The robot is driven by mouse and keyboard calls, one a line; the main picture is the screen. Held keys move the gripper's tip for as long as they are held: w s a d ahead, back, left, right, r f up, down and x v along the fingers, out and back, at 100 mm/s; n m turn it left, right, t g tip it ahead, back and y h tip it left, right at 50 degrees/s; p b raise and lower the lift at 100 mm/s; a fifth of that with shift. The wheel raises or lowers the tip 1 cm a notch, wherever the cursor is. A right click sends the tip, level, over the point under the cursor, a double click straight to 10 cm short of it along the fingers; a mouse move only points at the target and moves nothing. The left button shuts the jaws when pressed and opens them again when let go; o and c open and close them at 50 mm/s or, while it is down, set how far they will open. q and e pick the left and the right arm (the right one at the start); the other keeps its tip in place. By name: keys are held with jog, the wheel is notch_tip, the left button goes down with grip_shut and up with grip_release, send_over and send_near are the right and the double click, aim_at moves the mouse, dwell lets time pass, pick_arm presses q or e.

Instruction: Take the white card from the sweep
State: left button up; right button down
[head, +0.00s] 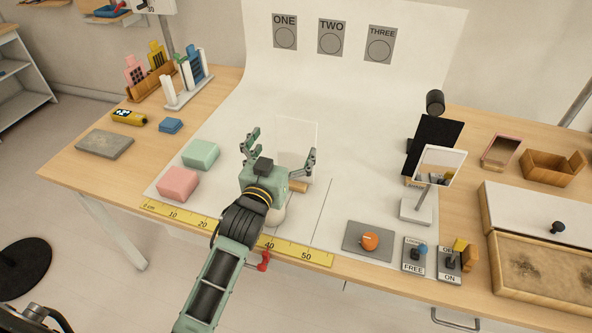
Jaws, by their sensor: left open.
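The white card (298,143) stands upright on the white sweep (350,150), in what looks like a small wooden holder (298,187). It is pale against the sweep, and its lower left part is hidden by my gripper. My left gripper (281,148) is open, with its fingers spread, in front of the card. One finger shows left of the card and the other overlaps its right edge; I cannot tell whether they touch it. A white rounded object (278,215) is partly hidden below the gripper.
Green (201,153) and pink (178,183) blocks lie left on the sweep. A yellow ruler (190,220) runs along the front. A mirror on a stand (441,165), a black panel (434,143) and an orange knob (370,240) are right. The sweep behind the card is clear.

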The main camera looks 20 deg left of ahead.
aim_at(296, 129)
pick_arm(q)
jog(key=w, duration=0.2)
jog(key=w+p, duration=0.1)
jog(key=w, duration=0.1)
jog(key=w+p, duration=0.1)
jog(key=w, duration=0.1)
jog(key=shift+w+d+r, duration=0.1)
jog(key=shift+d+r, duration=0.25)
jog(key=shift+d, duration=0.05)
jog(key=shift+w+f, duration=0.1)
jog(key=shift+w, duration=0.4)
jog(key=shift+s, duration=0.1)
jog(key=shift+c, duration=0.5)
jog(key=c, duration=1.5)
